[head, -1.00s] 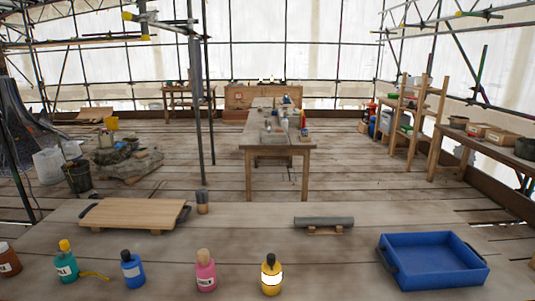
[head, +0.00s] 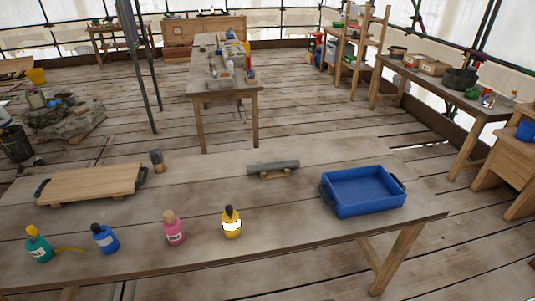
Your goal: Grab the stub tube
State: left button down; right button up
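The stub tube is most likely the short grey tube (head: 273,166), which lies on its side across a small wooden rest (head: 272,175) on the near table (head: 290,215). It sits toward the back edge of the table, left of the blue tray. Nothing touches it from above. Neither of my grippers shows in the head view.
A blue tray (head: 362,192) stands right of the tube. A wooden board (head: 92,184) with dark handles lies at left, beside a dark brush-like object (head: 157,161). Yellow (head: 232,224), pink (head: 174,230), blue (head: 104,239) and teal (head: 38,246) bottles line the front.

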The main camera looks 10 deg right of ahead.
aim_at(293, 163)
jog(key=i+l+u, duration=0.3)
jog(key=l+u, duration=0.3)
jog(key=i+l+u, duration=0.3)
jog(key=i+l, duration=0.15)
jog(key=l, duration=0.3)
jog(key=i+l+u, duration=0.15)
jog(key=l, duration=0.25)
